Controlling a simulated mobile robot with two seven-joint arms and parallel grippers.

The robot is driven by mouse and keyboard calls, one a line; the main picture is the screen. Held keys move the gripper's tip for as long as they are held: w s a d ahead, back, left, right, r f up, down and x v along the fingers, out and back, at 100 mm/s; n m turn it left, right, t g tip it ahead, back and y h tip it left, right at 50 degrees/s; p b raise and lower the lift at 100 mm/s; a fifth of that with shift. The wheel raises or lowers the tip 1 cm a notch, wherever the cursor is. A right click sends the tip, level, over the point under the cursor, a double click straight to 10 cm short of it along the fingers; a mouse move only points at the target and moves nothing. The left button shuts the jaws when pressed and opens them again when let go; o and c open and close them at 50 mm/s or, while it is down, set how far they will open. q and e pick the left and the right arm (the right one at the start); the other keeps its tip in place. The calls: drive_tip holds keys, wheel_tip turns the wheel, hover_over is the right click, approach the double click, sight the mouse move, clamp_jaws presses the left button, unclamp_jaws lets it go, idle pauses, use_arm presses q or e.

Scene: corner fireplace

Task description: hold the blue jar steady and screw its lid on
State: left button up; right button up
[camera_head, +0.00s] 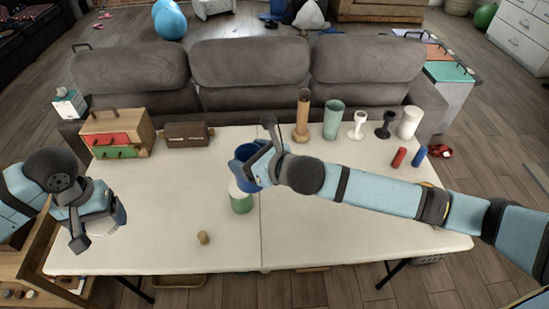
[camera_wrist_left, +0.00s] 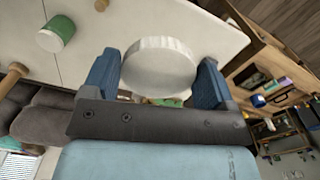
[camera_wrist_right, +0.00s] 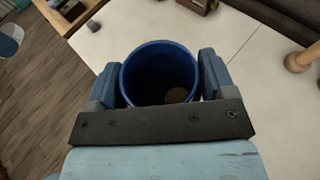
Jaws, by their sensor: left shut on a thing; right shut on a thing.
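The blue jar (camera_head: 243,172) is left of the table's middle seam in the head view, partly hidden by my right gripper (camera_head: 262,160). In the right wrist view, the jar (camera_wrist_right: 160,52) is uncovered, with a small brown round thing inside. My right gripper (camera_wrist_right: 160,85) is shut on the jar from both sides. My left gripper (camera_head: 99,228) is over the table's left part, well apart from the jar. It is shut on a round white lid (camera_wrist_left: 160,65), seen between its fingers in the left wrist view.
A green jar with a white lid (camera_head: 241,203) stands close in front of the blue jar. A small cork-like cylinder (camera_head: 203,238) is near the front edge. A drawer box (camera_head: 118,135), a brown case (camera_head: 187,134) and several holders and cylinders line the back. The table (camera_head: 330,235) is clear front right.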

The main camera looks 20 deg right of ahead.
drive_tip(key=shift+w+a+r+n+g+y, duration=0.1)
drive_tip(key=shift+w+a+n+g+y, duration=0.15)
drive_tip(key=shift+a, duration=0.45)
drive_tip(key=shift+w+a+n+g+y, duration=0.15)
drive_tip(key=shift+w+a+n+y, duration=0.2)
drive_tip(key=shift+a, duration=0.3)
use_arm(q)
drive_tip(key=shift+f, duration=0.1)
use_arm(e)
drive_tip(key=shift+d, duration=0.1)
